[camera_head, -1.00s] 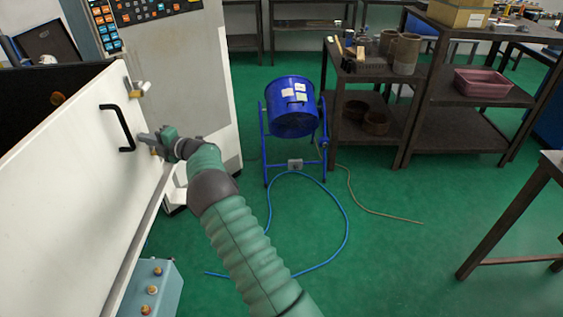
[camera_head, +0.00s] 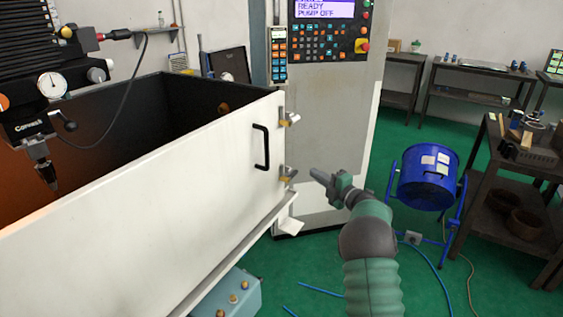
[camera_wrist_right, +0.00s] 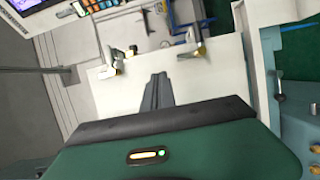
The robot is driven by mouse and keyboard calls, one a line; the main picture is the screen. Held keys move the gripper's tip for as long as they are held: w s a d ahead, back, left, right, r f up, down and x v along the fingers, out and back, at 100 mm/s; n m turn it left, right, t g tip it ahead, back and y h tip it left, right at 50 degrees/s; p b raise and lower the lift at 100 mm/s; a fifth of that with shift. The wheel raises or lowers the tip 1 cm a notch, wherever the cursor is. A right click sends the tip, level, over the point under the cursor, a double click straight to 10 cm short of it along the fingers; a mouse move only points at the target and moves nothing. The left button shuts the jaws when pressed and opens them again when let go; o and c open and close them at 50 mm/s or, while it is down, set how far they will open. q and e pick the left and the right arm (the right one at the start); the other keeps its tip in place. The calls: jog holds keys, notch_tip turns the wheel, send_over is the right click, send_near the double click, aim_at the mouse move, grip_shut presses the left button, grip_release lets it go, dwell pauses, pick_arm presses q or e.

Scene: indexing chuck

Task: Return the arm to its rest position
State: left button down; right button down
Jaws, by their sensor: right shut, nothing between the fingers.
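My right gripper (camera_head: 322,177) is shut and empty in the head view. It points left toward the machine's white door panel (camera_head: 150,190), to the right of the black door handle (camera_head: 261,148), with a visible gap between them. In the right wrist view my gripper (camera_wrist_right: 157,84) shows as closed dark fingers in front of the white panel (camera_wrist_right: 215,75). My right arm comes up from the bottom of the head view, in green sleeving. My left gripper does not show.
A control panel (camera_head: 325,35) stands behind the door. A blue drum fan (camera_head: 427,178) stands right of my arm, with a blue hose on the green floor. Dark shelving (camera_head: 520,200) is at the right. A teal box (camera_head: 232,296) with buttons sits low, below the door.

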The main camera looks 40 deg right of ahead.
jog(key=s+a+r+m+g+h+p, duration=0.1)
jog(key=a+m+g+h+p, duration=0.45)
jog(key=a+m, duration=0.65)
jog(key=s+a+f+m+g+y+p, duration=0.1)
jog(key=s+a+f+m+g, duration=0.1)
jog(key=s+a, duration=0.6)
jog(key=s+a+f+m+g+y+p, duration=0.2)
jog(key=s+a+f+g, duration=0.1)
jog(key=s+a, duration=0.6)
jog(key=s+a+f+m+g+y+p, duration=0.2)
jog(key=s+a+g, duration=0.3)
jog(key=s+a, duration=0.4)
jog(key=shift+s+f, duration=0.65)
jog(key=shift+s, duration=0.55)
jog(key=shift+a, duration=0.3)
jog(key=shift+d, duration=0.25)
